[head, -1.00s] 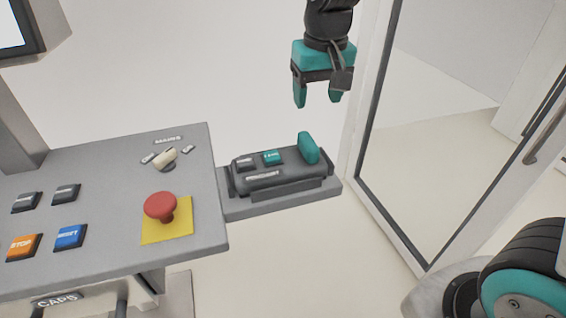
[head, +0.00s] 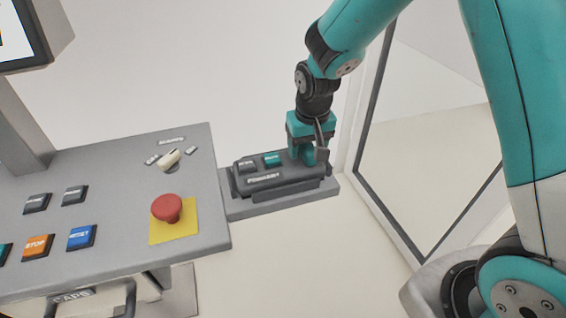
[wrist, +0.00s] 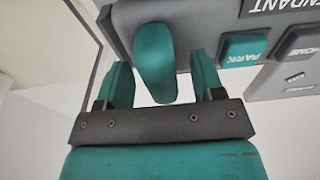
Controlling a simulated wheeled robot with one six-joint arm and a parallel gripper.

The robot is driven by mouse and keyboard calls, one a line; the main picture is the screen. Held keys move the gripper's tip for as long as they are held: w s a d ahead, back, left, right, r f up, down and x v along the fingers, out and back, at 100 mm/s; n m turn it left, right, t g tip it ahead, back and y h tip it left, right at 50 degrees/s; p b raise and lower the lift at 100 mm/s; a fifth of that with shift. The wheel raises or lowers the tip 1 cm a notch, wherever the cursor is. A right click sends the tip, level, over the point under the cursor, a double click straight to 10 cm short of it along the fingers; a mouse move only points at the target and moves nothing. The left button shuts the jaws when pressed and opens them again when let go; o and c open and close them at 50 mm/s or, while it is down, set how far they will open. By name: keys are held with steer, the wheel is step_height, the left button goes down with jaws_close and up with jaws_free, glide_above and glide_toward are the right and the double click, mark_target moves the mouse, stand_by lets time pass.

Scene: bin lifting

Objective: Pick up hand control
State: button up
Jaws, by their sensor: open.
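The hand control (head: 277,179) is a dark grey pendant with a green button, a dark button and a teal upright grip at its right end. It lies in a grey holder (head: 285,203) beside the console. My gripper (head: 308,157) is down at the grip end and hides most of the teal grip in the head view. In the wrist view the teal grip (wrist: 154,58) stands between the two open fingers of my gripper (wrist: 163,85), with gaps on both sides. The pendant body (wrist: 190,22) shows beyond it.
The grey console (head: 120,215) stands left of the holder, with a red mushroom button (head: 167,207), a switch (head: 169,158) and several push buttons. A screen (head: 25,32) is at upper left. A framed glass door (head: 425,150) stands close on the right.

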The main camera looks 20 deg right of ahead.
jaws_close()
steer(key=shift+r, duration=0.15)
